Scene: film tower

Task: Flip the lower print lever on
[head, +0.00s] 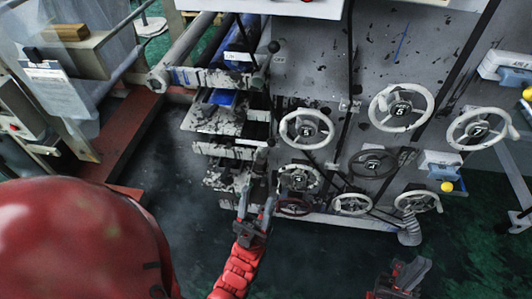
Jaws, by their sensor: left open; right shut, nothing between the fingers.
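A dark ball-ended lever (271,142) stands at the edge of the machine's lower roller units; I take it to be the lower print lever, and its lower part is hard to make out. Another black ball-ended lever (273,47) is higher up on the same machine. My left gripper (256,196) is open and empty, below the lower lever, with its fingers pointing up toward the machine; I cannot tell whether it touches anything. My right gripper (408,270) is shut and empty at the bottom right, low and apart from the machine.
Several white handwheels (306,128) stick out from the grey machine panel (300,75) right of the levers. A yellow knob (447,187) is further right. A red frame beam (128,135) stands at the left. Dark floor (185,215) lies open below the rollers.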

